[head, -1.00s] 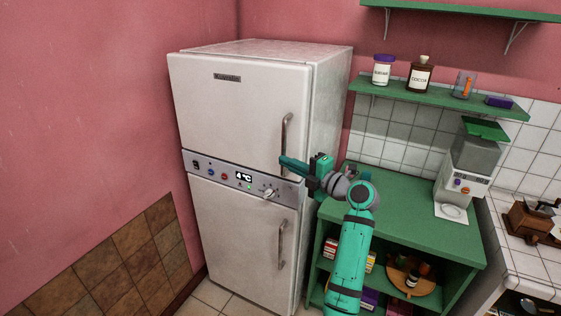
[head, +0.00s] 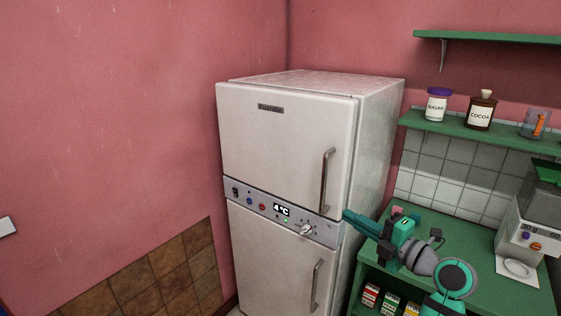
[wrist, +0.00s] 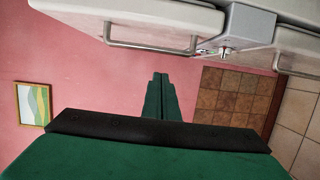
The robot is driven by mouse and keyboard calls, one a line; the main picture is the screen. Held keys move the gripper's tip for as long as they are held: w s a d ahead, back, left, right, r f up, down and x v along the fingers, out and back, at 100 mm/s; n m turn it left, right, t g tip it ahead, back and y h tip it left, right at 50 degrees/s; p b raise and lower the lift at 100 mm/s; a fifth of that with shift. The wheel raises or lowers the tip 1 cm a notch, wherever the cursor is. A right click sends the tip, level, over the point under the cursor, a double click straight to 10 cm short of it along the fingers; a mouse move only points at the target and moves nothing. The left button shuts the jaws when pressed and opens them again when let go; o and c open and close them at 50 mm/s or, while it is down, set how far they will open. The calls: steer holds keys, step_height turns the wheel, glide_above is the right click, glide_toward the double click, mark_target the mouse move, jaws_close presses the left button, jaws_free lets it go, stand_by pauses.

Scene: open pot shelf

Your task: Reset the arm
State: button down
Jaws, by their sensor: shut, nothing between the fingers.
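My gripper (head: 350,216) is teal and sits at the right front side of the fridge (head: 285,135), near the height of its control panel. In the wrist view my gripper (wrist: 160,78) has its two green fingers together, with nothing between them. The fridge doors also show along the top of the wrist view (wrist: 150,15). The upper door handle (head: 327,180) is just left of and above the fingertips in the head view. Both fridge doors are shut. The wrist view shows a gap between the fingers and the upper handle (wrist: 150,45).
A green cabinet (head: 455,235) stands right of the fridge, with a white-and-grey machine (head: 522,235) on it. A green wall shelf (head: 460,126) holds a sugar jar (head: 437,106), a cocoa bottle (head: 481,112) and a glass (head: 535,124). Pink wall lies left of the fridge.

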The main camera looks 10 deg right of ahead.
steer(key=a+f+m+h, duration=0.25)
steer(key=f+m, duration=0.25)
steer(key=f, duration=0.4)
steer(key=a+f+m+h, duration=0.2)
steer(key=a+f+m, duration=0.15)
steer(key=f, duration=0.65)
steer(key=s+a+f+m+h, duration=0.2)
steer(key=s+a+f+m, duration=0.3)
steer(key=f, duration=0.3)
steer(key=s+a+f+m+h, duration=0.2)
steer(key=s+a+f+m, duration=0.3)
steer(key=f, duration=0.4)
steer(key=s+a+f+m+g+h, duration=0.1)
steer(key=s+a+f+m, duration=0.15)
steer(key=s, duration=0.65)
steer(key=s+a+f+m+h, duration=0.1)
steer(key=s+a, duration=0.3)
steer(key=s, duration=0.5)
steer(key=s+a+r+y, duration=0.1)
steer(key=s+r, duration=0.3)
steer(key=s, duration=0.4)
steer(key=s+a+r+m+y, duration=0.1)
steer(key=s+a+r, duration=0.3)
steer(key=s, duration=0.5)
steer(key=shift+a+r+m+t, duration=0.2)
steer(key=shift+r+m+t, duration=0.1)
steer(key=shift+t, duration=0.1)
